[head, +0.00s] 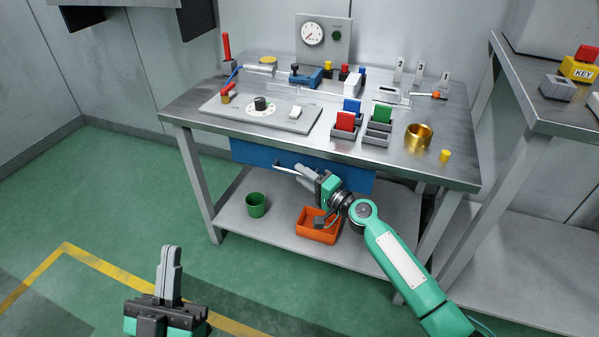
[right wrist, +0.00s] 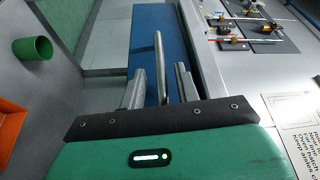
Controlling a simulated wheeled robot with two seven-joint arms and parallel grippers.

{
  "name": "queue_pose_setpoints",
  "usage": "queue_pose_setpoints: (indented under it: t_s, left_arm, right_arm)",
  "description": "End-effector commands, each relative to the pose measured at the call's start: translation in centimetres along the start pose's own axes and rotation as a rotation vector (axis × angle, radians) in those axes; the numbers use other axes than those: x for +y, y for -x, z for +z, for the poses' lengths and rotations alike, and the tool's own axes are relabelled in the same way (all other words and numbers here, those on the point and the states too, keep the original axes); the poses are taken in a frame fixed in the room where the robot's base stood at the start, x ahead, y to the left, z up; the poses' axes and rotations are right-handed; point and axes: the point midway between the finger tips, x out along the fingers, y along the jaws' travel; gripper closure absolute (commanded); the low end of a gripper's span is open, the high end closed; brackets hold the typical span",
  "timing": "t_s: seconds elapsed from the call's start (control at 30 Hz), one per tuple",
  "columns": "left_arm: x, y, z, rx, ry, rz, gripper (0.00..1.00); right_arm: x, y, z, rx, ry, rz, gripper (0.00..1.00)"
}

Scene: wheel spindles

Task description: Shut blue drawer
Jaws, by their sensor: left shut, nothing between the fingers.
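The blue drawer (head: 250,152) is under the front edge of the metal workbench, with a bar handle (head: 290,168) on its front. In the right wrist view, the blue drawer front (right wrist: 150,22) runs beside the bench edge. I cannot tell how far out the drawer is. My right gripper (head: 303,174) is at the drawer front. Its fingers are apart, and in the right wrist view (right wrist: 160,88) the handle (right wrist: 159,60) shows between them with gaps on both sides. My left gripper (head: 171,250) is shut and empty, low over the floor at the front left.
The workbench top (head: 320,148) holds a grey panel, coloured card holders and a brass ring (head: 418,136). On the lower shelf are a green cup (head: 256,205) and an orange bin (head: 318,235), below the right gripper. Another bench stands at right.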

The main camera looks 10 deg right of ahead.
Motion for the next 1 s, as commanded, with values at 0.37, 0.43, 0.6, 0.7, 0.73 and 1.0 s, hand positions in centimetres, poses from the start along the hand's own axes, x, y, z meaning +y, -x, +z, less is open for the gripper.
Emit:
queue_pose_setpoints:
  t_s: [0.37,0.43,0.6,0.7,0.73,1.0]
  left_arm:
    - [0.0,0.3,0.0,0.01,0.0,0.0,1.0]
    - [0.0,0.2,-0.3,0.027,-0.002,0.001,1.0]
    - [-0.1,0.0,-1.1,0.074,-0.01,0.004,1.0]
    - [-0.2,-0.3,-1.5,0.097,-0.015,0.006,1.0]
    - [-0.2,-0.3,-1.6,0.101,-0.016,0.007,1.0]
    - [-0.3,-0.5,-1.7,0.106,-0.018,0.006,1.0]
  right_arm:
    - [0.2,7.8,0.0,0.002,0.0,0.002,0.68]
    - [0.2,8.9,0.0,0.001,-0.001,0.003,0.68]
    - [0.1,10.8,-0.1,0.002,0.001,0.001,0.68]
    - [0.1,11.4,-0.1,0.002,0.001,0.001,0.68]
    - [0.1,11.5,-0.1,0.002,0.001,0.001,0.68]
    - [0.0,11.6,-0.1,0.002,0.001,0.0,0.68]
